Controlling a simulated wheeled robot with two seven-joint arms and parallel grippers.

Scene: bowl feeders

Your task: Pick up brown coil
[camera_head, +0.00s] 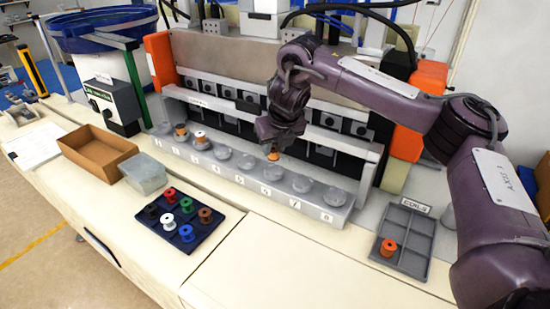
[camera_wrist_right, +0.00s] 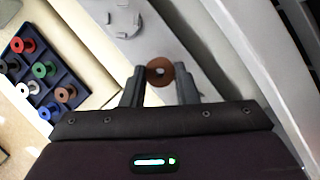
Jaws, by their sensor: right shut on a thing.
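My right gripper (camera_head: 272,149) is over the numbered silver fixture (camera_head: 240,188), near its middle seats. It is shut on a brown coil (camera_wrist_right: 159,72), seen between the two fingertips in the wrist view. In the head view only a small orange-brown part of this coil (camera_head: 273,156) shows below the fingers. I cannot tell exactly how high it is above the fixture. Another brown coil (camera_head: 205,215) stands in the dark blue tray (camera_head: 190,239), and it also shows in the wrist view (camera_wrist_right: 66,94). My left gripper is not in view.
The blue tray also holds red, green, white, blue and black coils. Two coils (camera_head: 200,138) sit on the fixture's left seats. An orange coil (camera_head: 388,248) lies in the grey divided tray (camera_head: 407,232) at right. A cardboard box (camera_head: 97,150) stands at left. The machine wall rises behind the fixture.

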